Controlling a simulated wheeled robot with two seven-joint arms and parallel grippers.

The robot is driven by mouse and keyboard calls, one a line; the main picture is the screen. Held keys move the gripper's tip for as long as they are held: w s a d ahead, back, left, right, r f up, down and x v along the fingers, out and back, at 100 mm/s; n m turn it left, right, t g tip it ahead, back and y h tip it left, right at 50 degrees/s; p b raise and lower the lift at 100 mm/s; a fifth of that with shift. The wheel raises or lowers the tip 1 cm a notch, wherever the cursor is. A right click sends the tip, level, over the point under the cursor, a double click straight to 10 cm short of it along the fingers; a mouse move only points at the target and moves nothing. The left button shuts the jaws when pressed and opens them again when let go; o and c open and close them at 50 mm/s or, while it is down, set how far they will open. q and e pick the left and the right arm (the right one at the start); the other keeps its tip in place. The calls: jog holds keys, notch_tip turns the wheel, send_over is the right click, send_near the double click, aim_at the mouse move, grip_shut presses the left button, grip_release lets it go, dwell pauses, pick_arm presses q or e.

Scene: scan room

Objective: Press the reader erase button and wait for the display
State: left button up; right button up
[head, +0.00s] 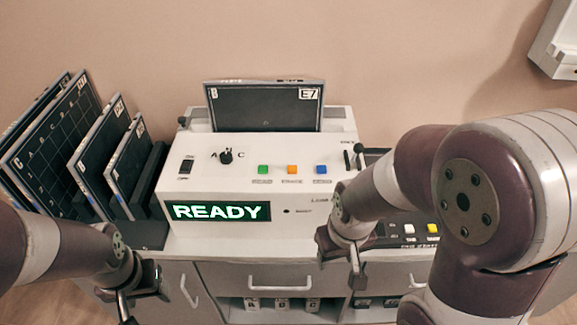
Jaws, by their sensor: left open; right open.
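The reader (190,187) is a white box on the cabinet top. Its display (217,212) is lit and reads READY in pale letters on dark green. Its sloped front has a green button (263,169), an orange button (292,169) and a blue button (321,169). The small label under the orange one looks like ERASE. My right gripper (340,262) is open and empty, in front of the reader's right end, below and right of the buttons. My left gripper (143,298) is open and empty, in front of the cabinet at lower left. Neither gripper touches a button.
A dark plate marked E7 (264,107) stands in the reader's top. Several dark gridded plates (60,140) lean in a rack at left. A knob (226,157) and black switch (187,167) are left of the buttons. Another panel with a yellow button (432,229) is partly hidden behind my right arm.

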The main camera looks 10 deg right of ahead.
dwell(0.4)
grip_shut()
dwell(1.5)
